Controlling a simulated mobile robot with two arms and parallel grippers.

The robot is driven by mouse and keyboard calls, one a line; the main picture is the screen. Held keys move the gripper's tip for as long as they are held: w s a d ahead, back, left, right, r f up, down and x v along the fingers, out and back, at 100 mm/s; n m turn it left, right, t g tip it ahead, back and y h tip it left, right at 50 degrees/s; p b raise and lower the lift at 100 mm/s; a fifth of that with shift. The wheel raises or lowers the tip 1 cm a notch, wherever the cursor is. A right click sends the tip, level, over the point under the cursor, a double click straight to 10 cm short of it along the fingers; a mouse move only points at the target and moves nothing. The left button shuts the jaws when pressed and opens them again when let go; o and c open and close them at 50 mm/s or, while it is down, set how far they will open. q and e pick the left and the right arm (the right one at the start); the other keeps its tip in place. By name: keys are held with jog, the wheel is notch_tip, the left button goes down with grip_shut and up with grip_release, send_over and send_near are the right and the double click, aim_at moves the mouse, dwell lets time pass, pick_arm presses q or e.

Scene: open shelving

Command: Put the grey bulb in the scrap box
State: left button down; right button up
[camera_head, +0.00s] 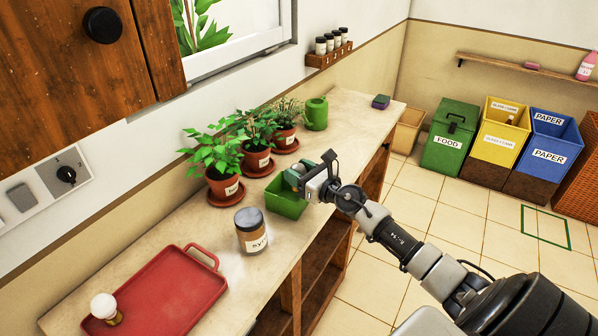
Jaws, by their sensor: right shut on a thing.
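My right gripper (297,178) is shut on the grey bulb (291,180), at the open top of a small green box (287,206) on the counter. The gripper hides much of the bulb, and only a small greyish, rounded part shows. I cannot tell whether the bulb touches the box. The box's inside is mostly hidden, and no label shows on it; it is the likely scrap box. My left gripper is not in view. A second bulb, white with a brass-coloured base (104,308), lies on the red tray (170,290).
A labelled jar (251,232) stands between tray and green box. Several potted plants (222,180) and a green watering can (316,113) line the wall behind. A sponge (380,101) lies at the counter's far end. Green, yellow and blue bins (450,140) stand on the floor beyond.

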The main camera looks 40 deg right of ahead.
jog(key=shift+f, duration=0.25)
jog(key=o, duration=0.9)
jog(key=shift+r, duration=0.1)
